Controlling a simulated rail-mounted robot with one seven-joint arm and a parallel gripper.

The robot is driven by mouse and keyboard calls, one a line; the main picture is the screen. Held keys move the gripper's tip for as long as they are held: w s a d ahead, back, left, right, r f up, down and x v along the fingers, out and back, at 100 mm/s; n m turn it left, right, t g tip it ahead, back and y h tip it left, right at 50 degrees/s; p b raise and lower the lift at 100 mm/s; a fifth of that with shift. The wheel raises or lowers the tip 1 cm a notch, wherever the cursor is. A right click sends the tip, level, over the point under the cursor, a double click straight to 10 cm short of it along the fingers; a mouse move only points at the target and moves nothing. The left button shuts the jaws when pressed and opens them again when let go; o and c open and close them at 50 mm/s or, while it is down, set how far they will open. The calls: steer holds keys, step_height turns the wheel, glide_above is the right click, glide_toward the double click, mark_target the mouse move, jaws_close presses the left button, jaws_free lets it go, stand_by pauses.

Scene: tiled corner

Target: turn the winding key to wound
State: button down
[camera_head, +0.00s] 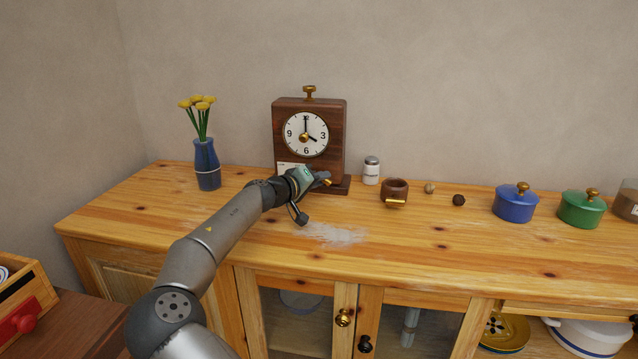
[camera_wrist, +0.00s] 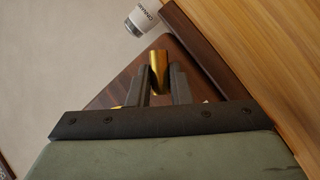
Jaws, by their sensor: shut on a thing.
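The wooden clock (camera_head: 337,129) stands upright against the wall, with a white dial, a brass piece at the dial's centre and a brass knob on top. My gripper (camera_head: 325,179) is at the clock's lower front. In the wrist view my gripper (camera_wrist: 161,76) has its two dark fingers on either side of a brass winding key (camera_wrist: 158,60), shut on it, with the clock's dark wood (camera_wrist: 118,92) behind. A white label (camera_head: 284,166) on the clock's lower front is partly covered by my gripper, so any wound marking cannot be read.
A blue vase (camera_head: 207,165) with yellow flowers is left. Blue (camera_head: 515,206) and green (camera_head: 581,209) pots stand at the right. The wooden top's front middle is clear except for white powder (camera_head: 335,234).

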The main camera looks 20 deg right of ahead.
steer(key=m+y+b, duration=0.1)
steer(key=m, duration=0.1)
steer(key=m+y, duration=0.1)
steer(key=y, duration=0.1)
steer(key=shift+s+d+r+m+b, duration=0.15)
steer(key=shift+r+m+b, duration=0.05)
steer(key=shift+m+b, duration=0.2)
steer(key=shift+s+d+r+m+t+y+b, duration=0.1)
steer(key=shift+m+t+y+b, duration=0.35)
steer(key=shift+m+y, duration=0.35)
steer(key=shift+d+r+m+t+y+b, duration=0.1)
steer(key=shift+m+t+y+b, duration=0.3)
steer(key=shift+m+y, duration=0.35)
steer(key=c, duration=1.3)
jaws_free()
steer(key=shift+a, duration=0.1)
steer(key=p+v, duration=0.1)
steer(key=v, duration=1.6)
steer(key=shift+s+r, duration=0.1)
steer(key=shift+s, duration=0.05)
